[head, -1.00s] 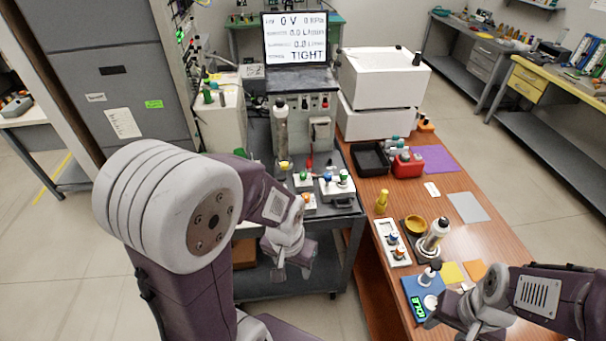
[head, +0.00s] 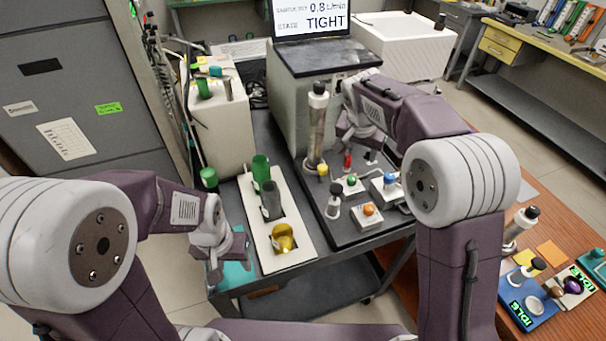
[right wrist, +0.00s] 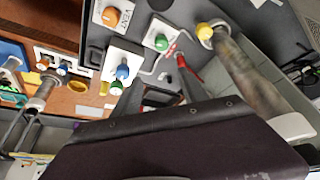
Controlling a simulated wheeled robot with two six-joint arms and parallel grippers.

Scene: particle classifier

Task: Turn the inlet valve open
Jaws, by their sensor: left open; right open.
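On the dark cart top, a clear column (head: 317,130) stands upright with a yellow knob (head: 322,170) at its foot. A small red handle (head: 347,162) is just right of it; both the red handle (right wrist: 188,64) and yellow knob (right wrist: 205,31) show in the right wrist view. No readable label marks which is the inlet valve. My right gripper (head: 352,137) is open above and near the red handle, apparently apart from it; its fingertips are partly hard to make out. My left gripper (head: 227,256) is open and empty at the cart's left front, beside a white rack.
The white rack (head: 292,251) holds green, grey and yellow cups. Boxes with green (head: 351,180), orange (head: 369,209) and blue (head: 390,178) knobs crowd the cart's right front. A black-topped stopper (head: 333,200) stands nearby. The screen (head: 311,22) reads TIGHT. A wooden table (head: 540,285) is at right.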

